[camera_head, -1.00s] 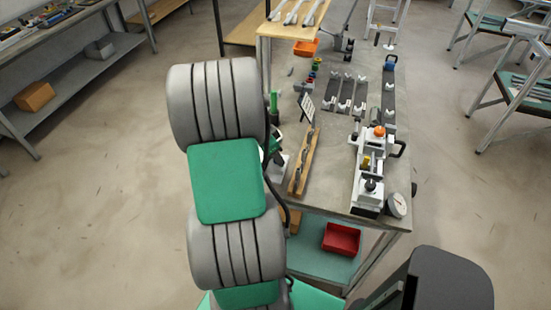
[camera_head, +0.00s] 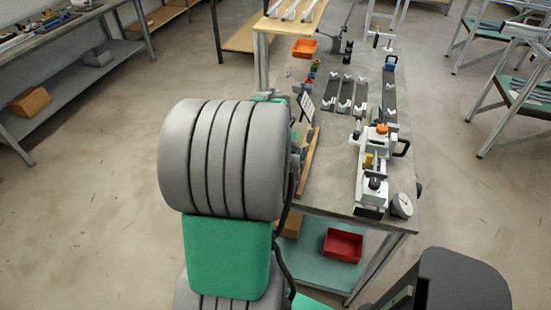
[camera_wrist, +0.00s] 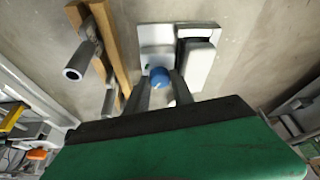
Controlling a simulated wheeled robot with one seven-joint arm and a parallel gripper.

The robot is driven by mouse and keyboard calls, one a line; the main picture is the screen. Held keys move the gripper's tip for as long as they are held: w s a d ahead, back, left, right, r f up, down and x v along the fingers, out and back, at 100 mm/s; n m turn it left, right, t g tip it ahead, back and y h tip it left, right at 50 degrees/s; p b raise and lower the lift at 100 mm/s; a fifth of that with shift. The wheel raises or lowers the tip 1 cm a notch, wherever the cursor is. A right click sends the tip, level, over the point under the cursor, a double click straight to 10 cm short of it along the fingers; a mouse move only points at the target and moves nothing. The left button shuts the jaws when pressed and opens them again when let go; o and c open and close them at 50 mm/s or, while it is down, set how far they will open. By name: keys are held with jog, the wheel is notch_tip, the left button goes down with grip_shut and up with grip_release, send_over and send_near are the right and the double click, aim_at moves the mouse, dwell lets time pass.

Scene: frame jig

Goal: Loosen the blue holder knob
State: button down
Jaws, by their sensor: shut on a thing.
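The blue holder knob (camera_wrist: 160,77) shows in the wrist view. It stands on a white plate (camera_wrist: 156,36), next to a white block on a dark base (camera_wrist: 198,55). My gripper (camera_wrist: 162,86) has its two grey fingers on either side of the knob and is shut on it. The knob's lower part and the exact contact of the fingertips are hard to make out. In the head view my own arm hides the knob, its holder and my gripper.
A wooden bar (camera_wrist: 113,45) with metal handles lies left of the holder; it also shows in the head view (camera_head: 308,165). A white clamp jig (camera_head: 376,165) with an orange knob and a round dial (camera_head: 402,205) stand to the right. A red bin (camera_head: 343,245) sits on the lower shelf.

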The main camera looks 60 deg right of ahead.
jog(key=n, duration=0.2)
jog(key=n+t+y+b, duration=0.1)
jog(key=n, duration=0.2)
jog(key=shift+s+d+n+t+b, duration=0.1)
jog(key=shift+s+n+t+b, duration=0.1)
jog(key=shift+n+t+b, duration=0.1)
dwell(0.5)
jog(key=c, duration=1.1)
grip_release()
